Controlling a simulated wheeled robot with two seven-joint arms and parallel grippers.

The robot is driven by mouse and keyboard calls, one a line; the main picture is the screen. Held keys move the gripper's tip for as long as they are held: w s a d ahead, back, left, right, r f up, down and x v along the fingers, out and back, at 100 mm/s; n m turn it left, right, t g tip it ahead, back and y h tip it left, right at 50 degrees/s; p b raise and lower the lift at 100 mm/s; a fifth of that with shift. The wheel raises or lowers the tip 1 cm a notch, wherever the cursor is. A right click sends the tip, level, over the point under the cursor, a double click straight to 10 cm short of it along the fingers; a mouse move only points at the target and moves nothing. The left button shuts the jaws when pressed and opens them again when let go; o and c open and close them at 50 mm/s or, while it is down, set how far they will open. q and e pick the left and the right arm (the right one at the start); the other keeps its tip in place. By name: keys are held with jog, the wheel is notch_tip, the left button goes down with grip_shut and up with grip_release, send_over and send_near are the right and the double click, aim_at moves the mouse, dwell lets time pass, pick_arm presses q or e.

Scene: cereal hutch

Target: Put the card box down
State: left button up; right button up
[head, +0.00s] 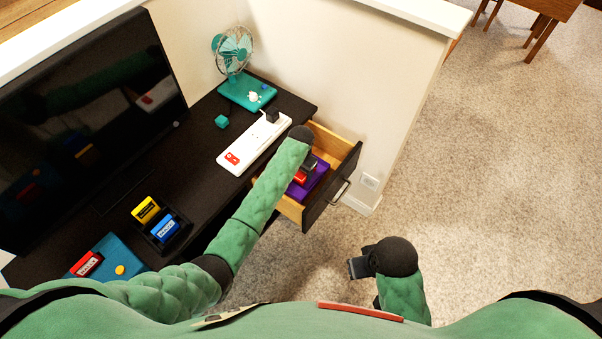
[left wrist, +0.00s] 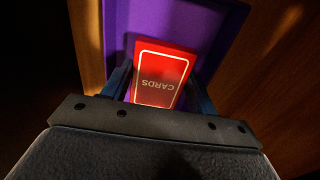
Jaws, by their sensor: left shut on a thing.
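The red card box (left wrist: 162,76), labelled "CARDS", is between the fingers of my left gripper (left wrist: 160,88) in the left wrist view. The gripper is shut on it. A purple tray (left wrist: 222,20) lies behind and around the box in that view. In the head view, the red card box (head: 299,177) shows in part below my left gripper (head: 308,165), over the purple tray (head: 313,186) inside the open drawer (head: 290,209). I cannot tell whether the box touches the tray floor. My right gripper (head: 359,267) hangs over the carpet, away from the drawer; its finger gap is unclear.
The dark desk (head: 200,117) holds a white power strip (head: 255,143), a teal fan (head: 235,50), a teal cube (head: 221,121), a monitor (head: 90,110), and yellow (head: 145,209) and blue (head: 165,229) boxes. The drawer's front (head: 333,187) stands out near the wall.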

aim_at(301, 172)
pick_arm(q)
jog(key=shift+f, duration=1.05)
jog(key=shift+f, duration=0.1)
jog(key=o, duration=1)
notch_tip(301, 172, up, 12)
jog(key=shift+r+b, duration=0.1)
jog(key=shift+b, duration=0.25)
